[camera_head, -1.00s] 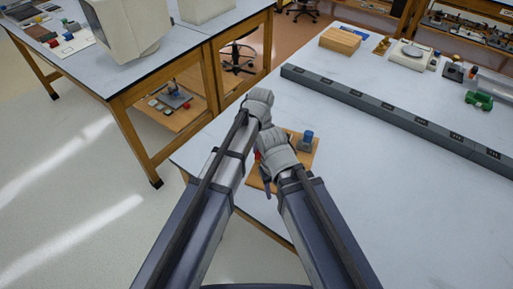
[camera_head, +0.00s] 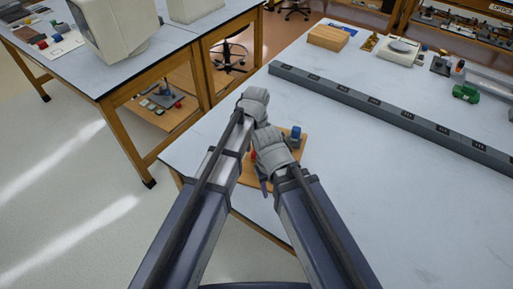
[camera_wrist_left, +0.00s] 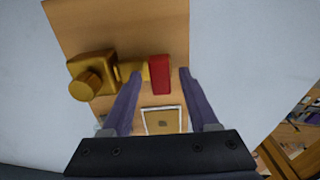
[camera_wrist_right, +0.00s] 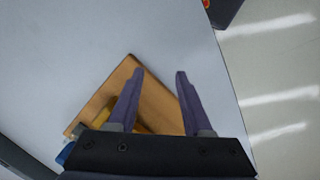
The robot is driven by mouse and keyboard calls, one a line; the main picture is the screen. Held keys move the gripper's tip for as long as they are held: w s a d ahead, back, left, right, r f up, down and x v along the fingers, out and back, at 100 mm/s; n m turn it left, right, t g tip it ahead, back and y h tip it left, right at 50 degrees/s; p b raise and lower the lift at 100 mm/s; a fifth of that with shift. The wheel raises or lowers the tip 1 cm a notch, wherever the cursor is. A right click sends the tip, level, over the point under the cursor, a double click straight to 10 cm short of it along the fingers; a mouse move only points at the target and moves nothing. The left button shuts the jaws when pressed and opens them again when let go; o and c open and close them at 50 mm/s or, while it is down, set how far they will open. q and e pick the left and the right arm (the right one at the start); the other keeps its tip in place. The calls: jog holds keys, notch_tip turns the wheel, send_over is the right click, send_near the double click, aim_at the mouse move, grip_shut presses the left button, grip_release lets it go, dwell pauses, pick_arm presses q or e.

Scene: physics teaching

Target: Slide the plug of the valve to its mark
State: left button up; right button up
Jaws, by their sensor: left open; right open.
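A brass valve (camera_wrist_left: 92,75) lies on a wooden board (camera_wrist_left: 120,25) in the left wrist view. A red piece (camera_wrist_left: 159,73), which looks like its plug end, sits at the right end of its brass stem. A white-outlined square (camera_wrist_left: 163,109) on the board lies below the red piece. My left gripper (camera_wrist_left: 161,74) is open, its fingertips on either side of the red piece; contact cannot be told. My right gripper (camera_wrist_right: 160,72) is open and empty over the board's corner. In the head view my arms hide much of the board (camera_head: 304,146).
A blue-topped grey block (camera_head: 296,133) stands on the board's far side. A long dark rail (camera_head: 390,112) crosses the table behind. A wooden block (camera_head: 328,38) and a green toy car (camera_head: 466,93) stand farther back.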

pick_arm(q)
notch_tip(320, 180, up, 8)
jog(key=p, duration=0.8)
jog(key=shift+f, duration=0.1)
pick_arm(e)
notch_tip(320, 180, up, 8)
jog(key=shift+f, duration=0.1)
